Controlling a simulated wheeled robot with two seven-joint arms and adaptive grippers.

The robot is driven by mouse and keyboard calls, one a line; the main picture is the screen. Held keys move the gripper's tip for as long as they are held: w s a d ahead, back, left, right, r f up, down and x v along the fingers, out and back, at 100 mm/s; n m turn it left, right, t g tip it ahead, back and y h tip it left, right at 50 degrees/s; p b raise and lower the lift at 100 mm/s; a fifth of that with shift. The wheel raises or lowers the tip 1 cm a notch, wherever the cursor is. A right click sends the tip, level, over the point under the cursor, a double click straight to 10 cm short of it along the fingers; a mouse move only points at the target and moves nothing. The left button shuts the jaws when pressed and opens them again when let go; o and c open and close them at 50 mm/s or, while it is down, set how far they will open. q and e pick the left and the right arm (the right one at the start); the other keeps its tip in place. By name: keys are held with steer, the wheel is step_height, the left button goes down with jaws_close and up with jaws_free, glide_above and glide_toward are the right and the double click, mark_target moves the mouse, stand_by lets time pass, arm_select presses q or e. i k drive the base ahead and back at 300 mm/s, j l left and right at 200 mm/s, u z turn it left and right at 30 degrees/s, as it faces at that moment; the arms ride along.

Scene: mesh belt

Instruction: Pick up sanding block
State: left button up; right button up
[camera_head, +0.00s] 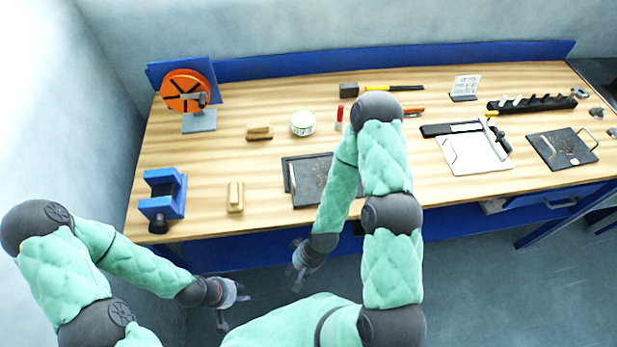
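Two small tan blocks lie on the wooden workbench (215,150). One tan block (235,196) stands near the front edge, its long side pointing away from me, with a raised strip on top. The other tan block (259,132) lies further back, crosswise, with a darker part. I cannot tell for sure which is the sanding block. My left gripper (233,309) is low in front of the bench, below the nearer block, and looks open and empty. My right gripper (297,265) is in front of the bench edge, right of that block, also open and empty.
A blue vise (163,195) stands left of the nearer block. An orange disc device (186,92) is at the back left. A white round tin (303,123) sits right of the further block. A dark tray (310,176) is partly hidden by my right arm. Bench around both blocks is clear.

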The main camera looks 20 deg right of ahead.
mark_target(235, 189)
steer(key=z, duration=0.3)
steer(key=k+j+z, duration=0.1)
steer(key=j+z, duration=0.3)
steer(key=k+j+z, duration=0.1)
steer(key=z, duration=0.35)
steer(key=k+j+z, duration=0.2)
steer(key=z, duration=0.2)
steer(key=k+j, duration=0.1)
steer(key=i, duration=0.45)
